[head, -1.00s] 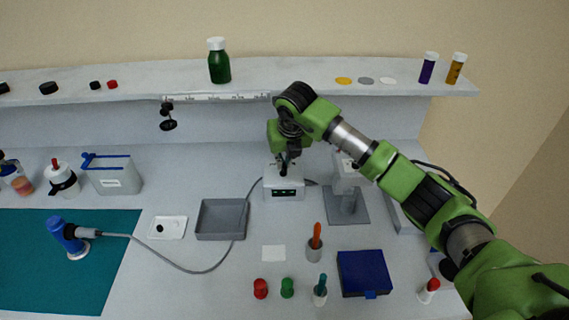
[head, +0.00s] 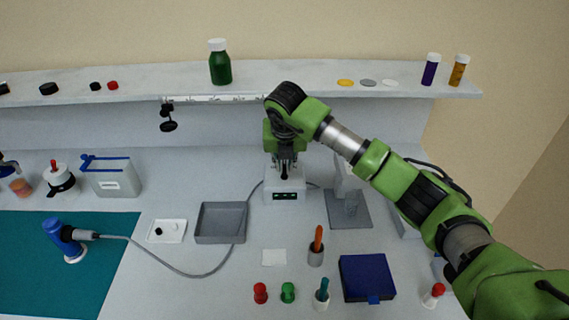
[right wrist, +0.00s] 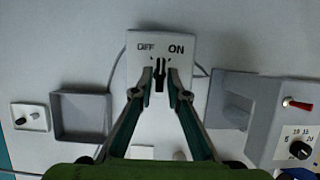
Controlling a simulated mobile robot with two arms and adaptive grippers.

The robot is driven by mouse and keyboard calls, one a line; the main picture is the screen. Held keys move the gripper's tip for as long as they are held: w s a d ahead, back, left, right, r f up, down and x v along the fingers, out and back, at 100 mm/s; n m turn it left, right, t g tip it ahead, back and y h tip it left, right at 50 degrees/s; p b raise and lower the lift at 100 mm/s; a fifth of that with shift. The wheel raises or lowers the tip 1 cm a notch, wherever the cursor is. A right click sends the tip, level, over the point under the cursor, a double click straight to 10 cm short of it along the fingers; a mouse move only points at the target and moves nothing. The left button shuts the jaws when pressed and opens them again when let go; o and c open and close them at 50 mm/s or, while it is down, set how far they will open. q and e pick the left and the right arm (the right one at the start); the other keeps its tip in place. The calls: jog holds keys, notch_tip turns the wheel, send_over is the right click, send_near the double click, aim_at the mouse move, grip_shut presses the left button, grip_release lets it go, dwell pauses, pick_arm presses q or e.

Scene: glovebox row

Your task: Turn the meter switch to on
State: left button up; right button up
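The meter (head: 285,197) is a white box with a dark display on its front, standing at the middle of the bench. In the right wrist view its top shows the labels OFF on the left and ON on the right. A dark switch lever (right wrist: 160,74) stands between and below the labels. My right gripper (head: 285,172) is over the meter, pointing down. In the right wrist view its fingertips (right wrist: 160,84) are apart, one on each side of the lever, with narrow gaps showing. Whether either touches the lever is unclear. My left gripper is not in view.
A grey tray (head: 220,238) lies left of the meter, and a cable runs past it. To the right stands a grey device with a red-tipped toggle (right wrist: 298,104) and a black knob. A blue box (head: 366,277) and small holders stand in front.

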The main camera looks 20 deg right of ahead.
dwell(0.3)
jog(key=v, duration=1.2)
